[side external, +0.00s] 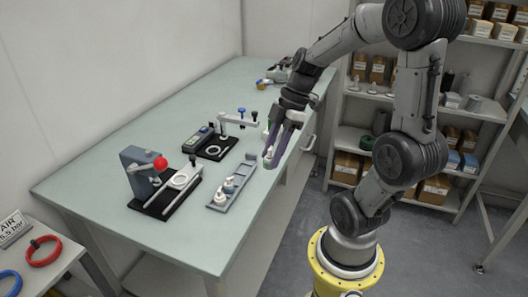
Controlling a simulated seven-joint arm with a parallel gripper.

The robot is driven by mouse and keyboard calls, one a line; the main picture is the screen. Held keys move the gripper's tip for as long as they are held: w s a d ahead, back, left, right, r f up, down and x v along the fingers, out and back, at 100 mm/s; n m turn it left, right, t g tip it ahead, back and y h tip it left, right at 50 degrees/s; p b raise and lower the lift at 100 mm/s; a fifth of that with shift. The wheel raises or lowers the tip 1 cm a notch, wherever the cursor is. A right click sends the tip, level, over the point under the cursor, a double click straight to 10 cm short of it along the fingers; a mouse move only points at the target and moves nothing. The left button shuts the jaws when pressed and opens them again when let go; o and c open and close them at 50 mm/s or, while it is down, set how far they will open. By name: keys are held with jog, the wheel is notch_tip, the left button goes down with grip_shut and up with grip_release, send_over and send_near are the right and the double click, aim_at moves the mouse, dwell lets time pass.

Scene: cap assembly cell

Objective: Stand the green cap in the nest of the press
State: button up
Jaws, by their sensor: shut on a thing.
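The press (140,172) stands on the near left of the bench, a grey body with a red ball knob. My gripper (268,161) points down over the right side of the bench, to the right of the press and above the bench edge. It is shut on a small whitish part (268,154), mostly hidden by the fingers.
A grey tray (238,184) with several small white and grey parts lies between press and gripper. The bench's front left is clear.

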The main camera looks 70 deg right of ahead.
jog(key=w+d+r+n, duration=0.1)
jog(key=w+d+r, duration=0.15)
jog(key=w, duration=0.45)
jog(key=w+d+r, duration=0.2)
jog(key=w+d, duration=0.1)
jog(key=w, duration=0.4)
jog(key=w+a+f+n, duration=0.1)
jog(key=w+a+f, duration=0.2)
jog(key=w, duration=0.3)
jog(key=w+a+f+n+g, duration=0.1)
jog(key=w+a+f+n, duration=0.1)
jog(key=w+a+f, duration=0.2)
jog(key=w, duration=0.3)
jog(key=shift+w+a+y, duration=0.15)
jog(key=shift+a+y, duration=0.2)
jog(key=shift+y, duration=0.05)
jog(key=shift+a+f+g, duration=0.3)
jog(key=shift+f, duration=3.25)
jog(key=shift+f, duration=0.2)
jog(key=shift+f, duration=0.4)
jog(key=shift+f, duration=0.1)
